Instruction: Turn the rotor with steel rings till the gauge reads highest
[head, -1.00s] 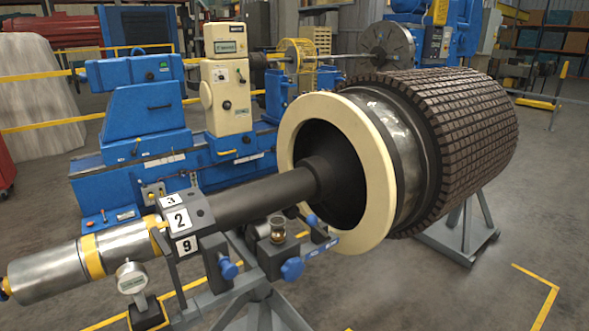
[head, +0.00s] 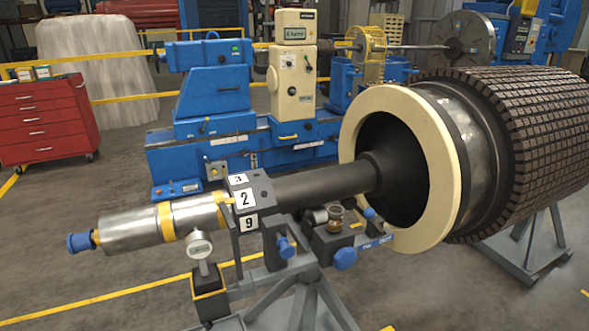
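A large rotor lies across a stand at the right. It has a cream ring (head: 448,170), a worn steel-coloured band (head: 473,150) and a brown blocky body (head: 550,130) that runs out of the frame. Its dark shaft (head: 325,183) reaches left through a bearing block (head: 262,188) with the numbers 3, 2 and 9. The shaft end is a shiny metal cylinder (head: 133,230) with yellow bands and a blue cap (head: 80,242). A small round gauge (head: 199,246) stands below it; its reading is too small to tell. Neither of my grippers is in view.
The grey stand (head: 275,305) under the shaft carries blue knobs (head: 345,258). A blue machine (head: 215,100) with a cream column (head: 295,60) stands behind. A red tool cabinet (head: 40,125) is at the left. The floor at front left is clear.

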